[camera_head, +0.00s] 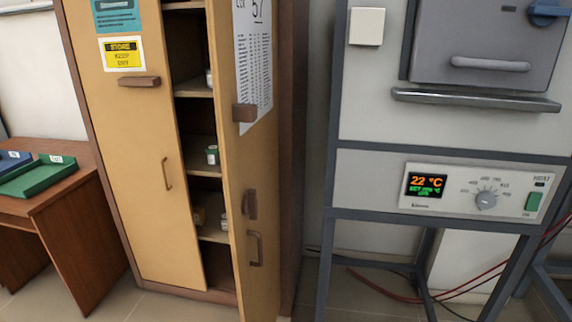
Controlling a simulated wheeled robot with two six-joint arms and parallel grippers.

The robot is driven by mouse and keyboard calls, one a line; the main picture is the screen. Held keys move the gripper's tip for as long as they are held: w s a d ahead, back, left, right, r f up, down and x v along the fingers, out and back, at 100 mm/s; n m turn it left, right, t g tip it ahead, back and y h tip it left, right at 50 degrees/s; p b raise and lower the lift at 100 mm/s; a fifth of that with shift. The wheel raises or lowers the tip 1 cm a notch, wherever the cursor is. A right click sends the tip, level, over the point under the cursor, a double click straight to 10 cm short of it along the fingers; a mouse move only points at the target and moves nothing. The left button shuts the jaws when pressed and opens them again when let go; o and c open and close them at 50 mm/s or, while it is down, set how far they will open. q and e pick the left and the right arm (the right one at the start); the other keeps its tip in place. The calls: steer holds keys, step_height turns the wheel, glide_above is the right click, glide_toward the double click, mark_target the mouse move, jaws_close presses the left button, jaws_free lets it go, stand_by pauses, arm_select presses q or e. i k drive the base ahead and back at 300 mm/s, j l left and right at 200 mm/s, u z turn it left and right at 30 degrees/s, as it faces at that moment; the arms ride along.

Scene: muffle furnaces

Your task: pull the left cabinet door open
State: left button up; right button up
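The left cabinet door (137,190) is a tan panel with a teal sign and a yellow sign near its top. It looks closed. It carries a brown block handle (139,82) below the yellow sign and a small loop handle (167,173) lower down near its right edge. The right cabinet door (238,190) stands swung open toward me, with a printed sheet, brown blocks and a loop handle on it. Between the doors, shelves (190,89) with small jars show. Neither of my grippers is in view.
A muffle furnace (487,45) on a grey metal stand (333,150) stands at the right, with a control panel (481,190) reading 22 °C. Red cables lie on the floor below. A brown wooden table (70,205) with green and blue trays is at the left.

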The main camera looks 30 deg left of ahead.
mark_target(136, 128)
steer(key=u, duration=1.15)
